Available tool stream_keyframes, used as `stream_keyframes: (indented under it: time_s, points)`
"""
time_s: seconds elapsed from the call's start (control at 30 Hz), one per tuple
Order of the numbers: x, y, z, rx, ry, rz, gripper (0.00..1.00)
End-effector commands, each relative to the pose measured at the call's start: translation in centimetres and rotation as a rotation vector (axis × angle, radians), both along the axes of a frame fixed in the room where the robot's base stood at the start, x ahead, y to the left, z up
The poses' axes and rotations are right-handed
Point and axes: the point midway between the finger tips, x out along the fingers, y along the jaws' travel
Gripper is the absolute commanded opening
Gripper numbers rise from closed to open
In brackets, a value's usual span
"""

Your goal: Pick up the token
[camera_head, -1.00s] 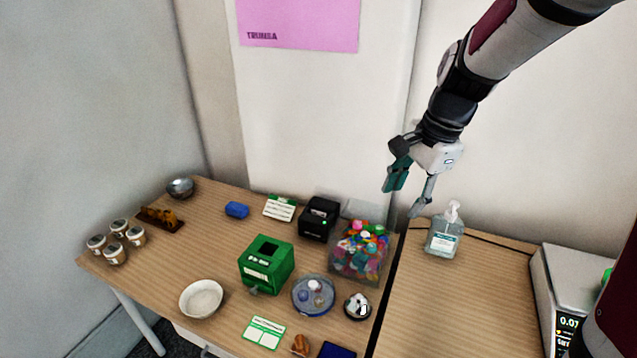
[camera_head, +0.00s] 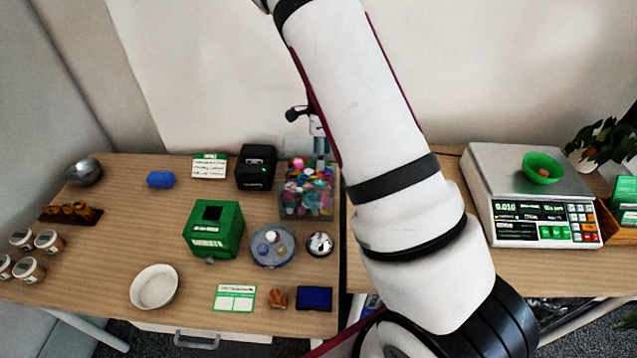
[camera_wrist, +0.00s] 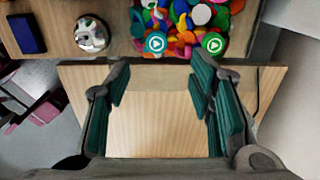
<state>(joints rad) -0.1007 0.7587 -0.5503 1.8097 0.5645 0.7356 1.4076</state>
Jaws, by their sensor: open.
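Many colourful round tokens (camera_head: 308,190) lie heaped in a clear bin (camera_head: 307,212) at the right end of the left table. In the wrist view the heap shows at the top, with a teal token (camera_wrist: 155,43) and a green token (camera_wrist: 214,43), each marked with a white triangle, at its near edge. I cannot tell which one is the token meant. My gripper (camera_wrist: 162,78) is open and empty, its teal-padded fingers apart over bare wood just short of the heap. In the head view my arm hides most of it.
A green box (camera_head: 213,230), a round clear dish (camera_head: 273,246), a silver dome (camera_head: 320,244), a black printer (camera_head: 256,166) and a white bowl (camera_head: 154,287) stand near the bin. A scale (camera_head: 525,190) holding a green bowl (camera_head: 543,168) stands right. A gap separates the tables.

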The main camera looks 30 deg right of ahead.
Motion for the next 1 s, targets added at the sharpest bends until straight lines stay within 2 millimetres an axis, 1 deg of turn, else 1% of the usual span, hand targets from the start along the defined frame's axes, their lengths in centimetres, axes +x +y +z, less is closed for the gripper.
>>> stream_keyframes:
  time_s: [0.03,0.1,0.2,0.37,0.43,0.6,0.7,0.83,1.0]
  points:
    - [-0.2,0.0,-1.0,0.001,0.003,-0.001,0.49]
    - [-0.1,0.0,-2.0,0.001,0.003,-0.002,0.49]
    - [-0.1,0.0,-3.1,0.001,0.001,0.001,0.49]
    - [-0.1,0.1,-3.9,0.001,-0.001,0.001,0.49]
    - [-0.2,0.1,-4.5,0.0,0.001,0.001,0.49]
    - [-0.5,0.6,-6.9,0.001,0.003,0.0,0.49]
    - [-0.3,0.6,-8.1,0.001,-0.001,0.001,0.49]
    - [-0.2,0.5,-8.7,0.001,-0.002,0.0,0.49]
    - [-0.2,0.6,-8.8,0.001,-0.003,0.001,0.49]
